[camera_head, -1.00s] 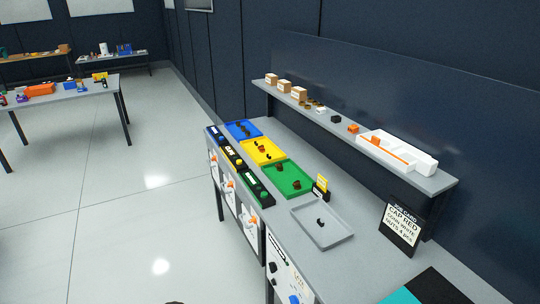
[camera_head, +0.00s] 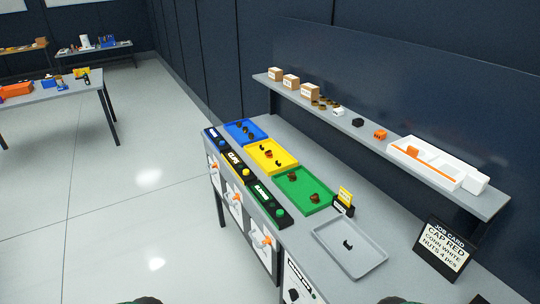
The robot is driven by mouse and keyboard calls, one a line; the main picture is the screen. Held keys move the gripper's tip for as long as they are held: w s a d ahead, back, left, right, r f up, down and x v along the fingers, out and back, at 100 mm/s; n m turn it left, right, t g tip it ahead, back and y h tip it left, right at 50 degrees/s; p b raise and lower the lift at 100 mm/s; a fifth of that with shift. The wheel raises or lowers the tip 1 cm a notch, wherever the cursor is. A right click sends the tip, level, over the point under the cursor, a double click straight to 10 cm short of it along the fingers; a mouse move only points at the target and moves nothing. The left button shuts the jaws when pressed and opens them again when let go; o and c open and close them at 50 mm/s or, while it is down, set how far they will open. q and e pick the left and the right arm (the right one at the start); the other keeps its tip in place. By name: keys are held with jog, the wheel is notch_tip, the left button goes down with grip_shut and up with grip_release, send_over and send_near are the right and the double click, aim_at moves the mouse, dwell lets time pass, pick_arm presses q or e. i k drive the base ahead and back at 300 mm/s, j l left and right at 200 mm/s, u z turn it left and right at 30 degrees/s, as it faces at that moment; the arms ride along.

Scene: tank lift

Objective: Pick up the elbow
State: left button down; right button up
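A small black curved piece (camera_head: 348,244), elbow-like in shape, lies in the grey tray (camera_head: 372,268) at the near end of the bench. Other small black curved pieces, one of them here (camera_head: 278,163), lie in the yellow tray with brown parts. I cannot tell for sure which piece is the elbow. Neither of my grippers shows; only dark rounded parts, probably of my own arms, show at the bottom edge. Nothing touches the pieces in the trays.
Blue (camera_head: 259,140), yellow (camera_head: 256,146) and green (camera_head: 290,203) trays stand along the bench behind labelled black boxes. A job card (camera_head: 440,247) stands at right. A shelf (camera_head: 480,205) with boxes and a white organiser (camera_head: 428,160) runs behind. The floor left is clear.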

aim_at(269, 153)
jog(key=z, duration=0.45)
jog(key=i+j+z, duration=0.2)
jog(key=z, duration=0.25)
jog(key=i+j+z, duration=0.15)
jog(key=j+z, duration=0.3)
jog(key=i+j+z, duration=0.1)
jog(key=j+z, duration=0.2)
jog(key=z, duration=0.15)
jog(key=j+z, duration=0.55)
jog(key=j, duration=1.35)
jog(key=k+j+z, duration=0.15)
jog(key=j, duration=0.55)
jog(key=j+z, duration=0.1)
jog(key=j, duration=0.65)
